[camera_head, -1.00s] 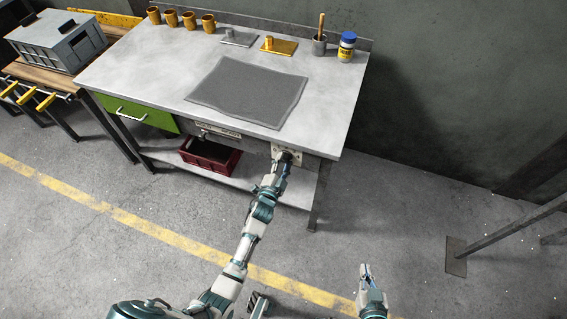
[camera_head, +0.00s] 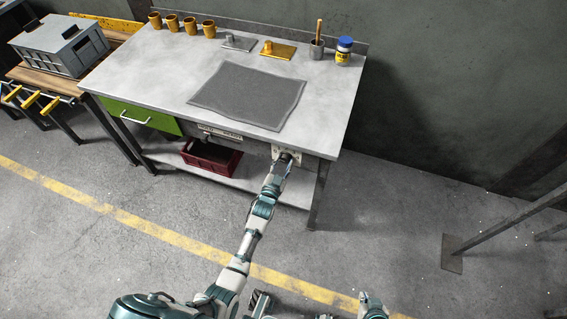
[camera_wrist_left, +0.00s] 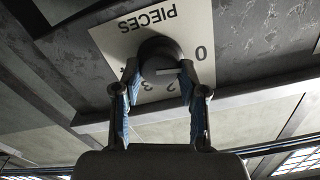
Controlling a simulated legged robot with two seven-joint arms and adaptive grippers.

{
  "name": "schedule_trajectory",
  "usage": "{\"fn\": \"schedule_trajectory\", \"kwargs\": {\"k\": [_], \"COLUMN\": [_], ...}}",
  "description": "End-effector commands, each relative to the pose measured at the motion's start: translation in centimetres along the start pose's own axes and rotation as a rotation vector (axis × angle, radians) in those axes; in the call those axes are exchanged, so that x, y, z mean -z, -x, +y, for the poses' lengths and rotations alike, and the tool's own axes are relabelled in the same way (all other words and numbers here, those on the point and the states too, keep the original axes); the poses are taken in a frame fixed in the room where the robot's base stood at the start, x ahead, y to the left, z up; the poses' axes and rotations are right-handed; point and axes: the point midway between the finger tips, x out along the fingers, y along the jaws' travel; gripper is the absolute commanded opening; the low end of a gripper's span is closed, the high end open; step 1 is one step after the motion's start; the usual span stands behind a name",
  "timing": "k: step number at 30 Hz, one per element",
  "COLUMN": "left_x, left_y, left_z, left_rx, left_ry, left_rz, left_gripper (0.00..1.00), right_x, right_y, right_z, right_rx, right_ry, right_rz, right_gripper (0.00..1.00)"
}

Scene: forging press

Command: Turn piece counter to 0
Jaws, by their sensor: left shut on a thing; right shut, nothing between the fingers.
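The piece counter is a light plate (camera_wrist_left: 112,42) marked PIECES, with a dark round knob (camera_wrist_left: 158,52) and several numbers around it. In the left wrist view the plate appears upside down; the 0 shows to the right of the knob, with 2 and 3 below it. A light mark on the knob points right, a little below the 0. My left gripper (camera_wrist_left: 160,92) is shut on the knob, one finger on each side. In the head view the plate (camera_head: 297,156) sits on the bench front, partly behind my left gripper (camera_head: 284,160). My right gripper (camera_head: 364,297) is shut and empty, low in the view.
The workbench (camera_head: 330,110) carries a grey mat (camera_head: 250,95), several orange cups (camera_head: 190,24), a pot (camera_head: 317,48) and a blue-lidded jar (camera_head: 343,52). A green drawer (camera_head: 142,116) and red crate (camera_head: 210,157) are left of the counter.

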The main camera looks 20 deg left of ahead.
Motion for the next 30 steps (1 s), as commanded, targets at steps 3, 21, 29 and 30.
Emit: {"fn": "schedule_trajectory", "kwargs": {"k": [3, 21, 29, 30], "left_x": [-1.1, -0.5, -0.4, -0.4], "left_y": [0.3, 0.2, 1.9, 2.6], "left_z": [0.2, 0.2, 0.2, 0.2], "left_rx": [-0.004, -0.003, -0.003, -0.003], "left_ry": [0.004, 0.002, 0.002, 0.002], "left_rz": [-0.021, -0.011, -0.008, -0.008], "left_gripper": [0.07, 0.67, 0.67, 0.67], "right_x": [-0.2, -0.2, -0.2, -0.2], "right_y": [-0.1, 0.0, 0.0, 0.0], "right_z": [0.0, 0.1, 0.1, 0.1], "right_rx": [0.001, 0.001, 0.000, 0.000], "right_ry": [-0.001, 0.000, -0.001, -0.001], "right_rz": [-0.006, -0.005, -0.004, -0.004], "right_gripper": [0.00, 0.00, 0.00, 0.00]}}
